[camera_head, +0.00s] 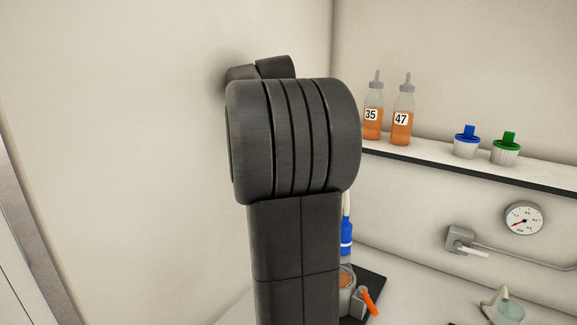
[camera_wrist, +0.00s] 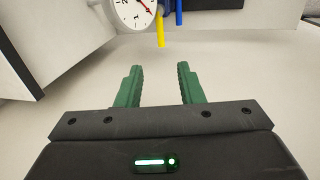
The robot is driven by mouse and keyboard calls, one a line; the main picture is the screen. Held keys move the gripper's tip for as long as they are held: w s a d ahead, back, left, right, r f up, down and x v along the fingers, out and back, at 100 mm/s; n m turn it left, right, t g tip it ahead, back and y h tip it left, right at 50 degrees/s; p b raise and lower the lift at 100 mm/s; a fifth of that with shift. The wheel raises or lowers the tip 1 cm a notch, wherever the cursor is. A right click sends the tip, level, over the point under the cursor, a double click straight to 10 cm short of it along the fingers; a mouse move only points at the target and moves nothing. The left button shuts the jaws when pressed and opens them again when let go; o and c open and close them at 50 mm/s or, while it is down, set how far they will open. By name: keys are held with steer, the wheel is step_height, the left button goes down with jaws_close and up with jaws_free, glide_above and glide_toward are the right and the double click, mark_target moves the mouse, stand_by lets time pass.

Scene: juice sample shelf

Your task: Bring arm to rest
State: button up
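My arm stands folded in front of the camera in the head view, its dark links (camera_head: 297,140) covering the middle of the picture. My gripper (camera_wrist: 158,72) shows in the wrist view with two green fingers spread apart. Nothing is between the fingers. The gripper itself is hidden in the head view.
A wall shelf (camera_head: 470,166) holds juice bottles marked 35 (camera_head: 373,112) and 47 (camera_head: 402,122), a blue-topped jar (camera_head: 467,143) and a green-topped jar (camera_head: 506,149). Below are a gauge (camera_head: 523,218) and an orange-handled item (camera_head: 370,301). The wrist view shows a clock-like dial (camera_wrist: 135,10).

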steer(key=shift+f, duration=0.1)
steer(key=f, duration=0.4)
steer(key=w+d+f, duration=0.1)
steer(key=f, duration=0.4)
steer(key=w+f, duration=0.1)
steer(key=f, duration=0.3)
steer(key=shift+w+d+f+b, duration=0.2)
steer(key=shift+f+b, duration=0.1)
steer(key=shift+b, duration=0.05)
steer(key=shift+d, duration=0.1)
steer(key=shift+r, duration=0.1)
steer(key=shift+s+a, duration=0.1)
steer(key=shift+a, duration=0.1)
steer(key=shift+r, duration=0.1)
